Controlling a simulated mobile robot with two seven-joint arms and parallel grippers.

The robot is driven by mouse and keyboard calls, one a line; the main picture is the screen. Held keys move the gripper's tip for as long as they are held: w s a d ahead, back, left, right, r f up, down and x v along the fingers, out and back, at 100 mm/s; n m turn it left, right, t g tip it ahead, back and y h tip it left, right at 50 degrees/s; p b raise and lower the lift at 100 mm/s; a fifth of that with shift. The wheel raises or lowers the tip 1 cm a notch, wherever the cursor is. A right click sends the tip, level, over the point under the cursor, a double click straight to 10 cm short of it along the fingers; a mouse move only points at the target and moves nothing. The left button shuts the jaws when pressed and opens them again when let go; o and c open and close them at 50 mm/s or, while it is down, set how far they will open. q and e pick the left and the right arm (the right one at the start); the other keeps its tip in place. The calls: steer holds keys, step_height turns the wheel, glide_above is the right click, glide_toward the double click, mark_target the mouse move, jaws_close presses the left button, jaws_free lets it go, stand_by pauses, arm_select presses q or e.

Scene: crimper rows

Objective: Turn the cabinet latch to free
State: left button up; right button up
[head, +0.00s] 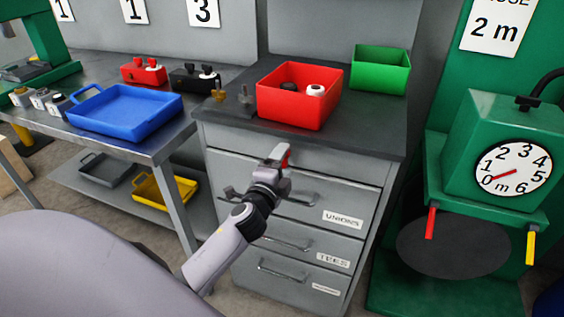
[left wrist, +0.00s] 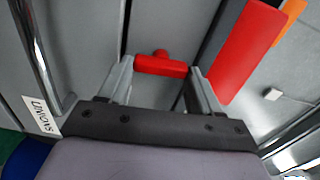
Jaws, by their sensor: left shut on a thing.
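The cabinet latch shows as a small red bar handle (left wrist: 160,66) with a short stub on the grey cabinet front. In the left wrist view it lies between my two fingertips, one at each end of the bar. My left gripper (left wrist: 160,80) is shut on it. In the head view the left gripper (head: 277,156) reaches the cabinet's upper front, just below the worktop edge, and a red piece of the latch (head: 285,157) shows beside the fingers. The latch's pivot and any markings are hard to make out. My right gripper is not in view.
Drawers with handles (head: 290,243) lie below, one labelled UNIONS (head: 342,217). A red bin (head: 300,107) and a green bin (head: 381,70) stand on the worktop. A bench with a blue tray (head: 128,108) is left; a green machine with a dial (head: 511,168) stands right.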

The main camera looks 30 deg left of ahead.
arm_select(q)
steer(key=shift+m, duration=0.6)
steer(key=o, duration=1.1)
steer(key=shift+c, duration=0.2)
steer(key=v, duration=0.7)
steer(key=shift+b, duration=0.3)
steer(key=s+d+f+n+g+h, duration=0.3)
steer(key=s+d+f+n, duration=0.3)
steer(key=s+f, duration=0.3)
steer(key=s+d+f+n+g+h, duration=0.3)
steer(key=s+d+f+n, duration=0.3)
steer(key=s+f, duration=0.3)
steer(key=shift+s+f+n+g, duration=0.3)
steer(key=shift+f+n+g, duration=0.3)
